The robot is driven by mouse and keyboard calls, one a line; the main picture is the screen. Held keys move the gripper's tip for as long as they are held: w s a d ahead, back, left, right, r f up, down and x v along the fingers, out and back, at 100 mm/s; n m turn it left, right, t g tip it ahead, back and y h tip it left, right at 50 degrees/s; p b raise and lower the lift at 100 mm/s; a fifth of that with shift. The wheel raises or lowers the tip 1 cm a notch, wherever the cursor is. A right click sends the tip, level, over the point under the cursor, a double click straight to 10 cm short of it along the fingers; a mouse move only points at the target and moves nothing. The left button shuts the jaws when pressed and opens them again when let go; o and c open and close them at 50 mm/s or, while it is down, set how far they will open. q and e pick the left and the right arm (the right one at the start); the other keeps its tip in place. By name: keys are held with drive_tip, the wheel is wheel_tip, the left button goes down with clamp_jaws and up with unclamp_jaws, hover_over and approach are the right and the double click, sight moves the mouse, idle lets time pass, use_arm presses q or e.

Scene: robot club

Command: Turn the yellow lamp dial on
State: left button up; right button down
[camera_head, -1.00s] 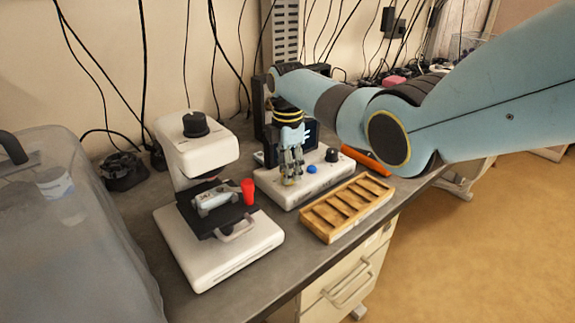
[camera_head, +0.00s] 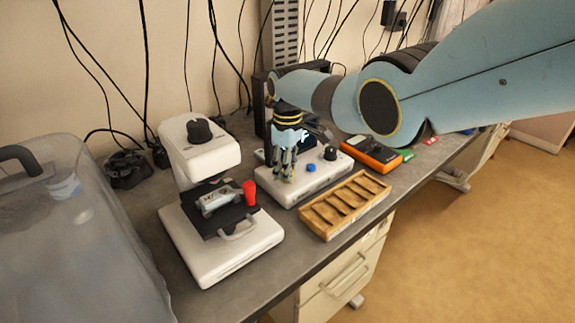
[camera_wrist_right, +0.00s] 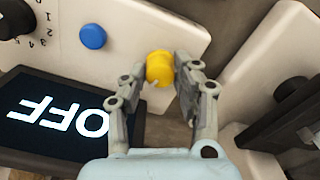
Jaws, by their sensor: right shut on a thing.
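The yellow lamp dial (camera_wrist_right: 160,68) shows in the right wrist view on the white control box (camera_wrist_right: 130,25). My right gripper (camera_wrist_right: 161,80) is shut on the dial, one finger on each side of it. In the head view my right gripper (camera_head: 284,176) points down at the left part of the white box (camera_head: 310,186), and its fingers hide the dial. A dark screen (camera_wrist_right: 55,120) beside the box reads OFF, upside down in the right wrist view. My left gripper is not in view.
The box also bears a blue button (camera_head: 311,168) and a black knob (camera_head: 330,153). A wooden tray (camera_head: 330,225) lies in front, and a white press with a red handle (camera_head: 250,192) stands left. An orange meter (camera_head: 370,153) lies right. A translucent bin (camera_head: 75,240) is far left.

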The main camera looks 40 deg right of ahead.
drive_tip(key=m, duration=0.4)
drive_tip(key=shift+m+p, duration=0.35)
drive_tip(key=shift+m, duration=0.05)
idle(0.4)
drive_tip(key=c, duration=1)
unclamp_jaws()
drive_tip(key=shift+r, duration=0.1)
wheel_tip(320, 180, up, 12)
drive_tip(key=shift+f, duration=0.1)
